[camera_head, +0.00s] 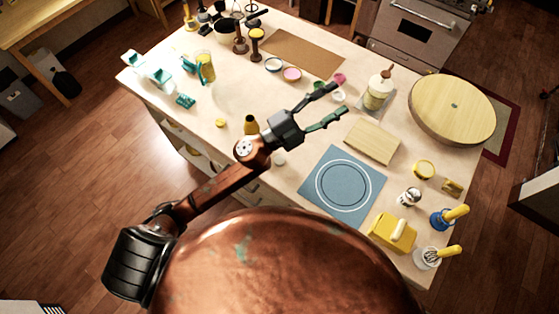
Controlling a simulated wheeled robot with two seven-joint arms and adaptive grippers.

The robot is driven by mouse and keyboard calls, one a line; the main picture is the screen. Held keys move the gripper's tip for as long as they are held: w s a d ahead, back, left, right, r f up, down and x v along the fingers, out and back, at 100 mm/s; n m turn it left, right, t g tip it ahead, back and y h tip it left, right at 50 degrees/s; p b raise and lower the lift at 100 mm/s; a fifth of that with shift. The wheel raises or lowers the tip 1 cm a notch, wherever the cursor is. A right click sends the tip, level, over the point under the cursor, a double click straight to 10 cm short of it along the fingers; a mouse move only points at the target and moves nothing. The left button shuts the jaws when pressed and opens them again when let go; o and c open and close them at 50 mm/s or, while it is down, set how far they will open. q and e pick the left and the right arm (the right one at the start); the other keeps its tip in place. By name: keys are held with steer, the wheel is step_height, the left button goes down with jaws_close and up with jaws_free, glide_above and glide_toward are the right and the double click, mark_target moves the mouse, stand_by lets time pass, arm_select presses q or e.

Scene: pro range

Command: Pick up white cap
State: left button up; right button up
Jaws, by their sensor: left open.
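A small white round piece (338,95), which looks like the white cap, shows between the fingertips in the picture. I cannot tell how far the fingers are above it. Another small whitish round piece (279,159) lies just below the wrist of my left arm, near the table's front edge. My right gripper is not in view.
The pale table (230,95) is crowded. Around the gripper are a pink lid (340,79), a glue bottle (378,92), a wooden board (372,141) and a blue mat (325,195). A round wooden disc (453,106) sits at right.

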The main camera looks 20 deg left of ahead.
arm_select(q)
steer(key=s+d+f+m+g+h, duration=0.2)
steer(key=s+d+f+m+g, duration=0.45)
steer(key=d+m+g, duration=0.45)
steer(key=m+g+y, duration=0.3)
steer(key=m+y, duration=0.1)
steer(key=y, duration=1.5)
glide_above(279, 160)
steer(key=f, duration=2.2)
steer(key=shift+s+d+f, duration=0.1)
steer(key=shift+d+f, duration=0.15)
steer(key=shift+d, duration=0.05)
steer(key=shift+a+f, duration=0.15)
steer(key=shift+f, duration=0.7)
step_height(279, 160, down, 6)
steer(key=shift+a+r+p, duration=0.1)
steer(key=shift+p, duration=0.9)
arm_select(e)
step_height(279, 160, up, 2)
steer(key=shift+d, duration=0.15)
